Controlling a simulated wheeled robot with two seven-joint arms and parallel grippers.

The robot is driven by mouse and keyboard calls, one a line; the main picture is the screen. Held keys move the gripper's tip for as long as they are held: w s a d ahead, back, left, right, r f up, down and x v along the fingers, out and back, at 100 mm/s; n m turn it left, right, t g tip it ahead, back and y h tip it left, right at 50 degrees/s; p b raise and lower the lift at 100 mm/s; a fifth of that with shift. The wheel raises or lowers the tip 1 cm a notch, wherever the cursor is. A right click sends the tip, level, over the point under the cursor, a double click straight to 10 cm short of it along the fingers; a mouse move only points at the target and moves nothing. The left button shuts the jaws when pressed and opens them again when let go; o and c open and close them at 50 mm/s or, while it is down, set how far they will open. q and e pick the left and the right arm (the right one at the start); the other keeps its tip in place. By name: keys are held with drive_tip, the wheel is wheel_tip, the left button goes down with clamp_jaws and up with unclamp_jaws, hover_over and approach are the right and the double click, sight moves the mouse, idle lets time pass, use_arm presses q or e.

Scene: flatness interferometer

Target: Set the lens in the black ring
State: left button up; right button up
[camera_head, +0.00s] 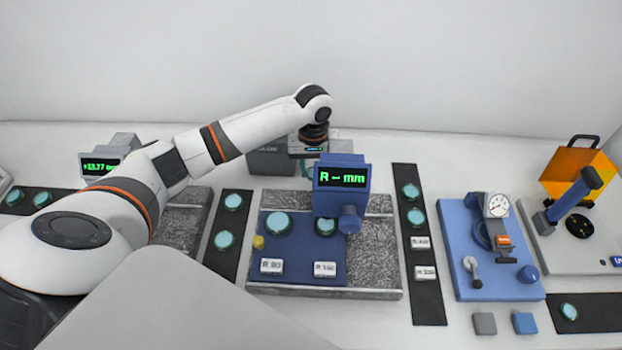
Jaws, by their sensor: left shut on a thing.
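My left arm reaches in from the left, and its gripper (307,162) points down behind the blue unit with the "R – mm" display (342,177). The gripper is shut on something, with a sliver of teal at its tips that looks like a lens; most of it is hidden. Several teal round lenses lie about, such as one on the blue plate (277,223) and one on the black strip (411,191). A round black part (579,226) at the right, beside the orange panel, may be the black ring; I cannot tell for sure. My right gripper is not in view.
A speckled granite slab (375,265) carries the blue plate and display unit. A blue dial-gauge fixture (465,270) stands right of it. An orange panel (570,172) with a blue-handled arm stands at the far right. Grey and blue blocks (484,323) lie in front.

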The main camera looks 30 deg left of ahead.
use_arm(q)
wheel_tip(320, 180, down, 3)
drive_tip(key=shift+w+f, duration=0.1)
drive_tip(key=shift+w, duration=0.05)
wheel_tip(320, 180, down, 3)
drive_tip(key=shift+f+p, duration=0.15)
drive_tip(key=shift+p, duration=0.2)
drive_tip(key=shift+f, duration=0.3)
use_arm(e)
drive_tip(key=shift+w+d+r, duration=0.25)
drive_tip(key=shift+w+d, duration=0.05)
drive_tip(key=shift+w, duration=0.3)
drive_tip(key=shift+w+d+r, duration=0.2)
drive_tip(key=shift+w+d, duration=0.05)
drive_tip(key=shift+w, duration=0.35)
use_arm(q)
drive_tip(key=shift+f, duration=0.1)
drive_tip(key=o, duration=1)
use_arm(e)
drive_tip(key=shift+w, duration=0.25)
use_arm(q)
drive_tip(key=shift+o, duration=0.2)
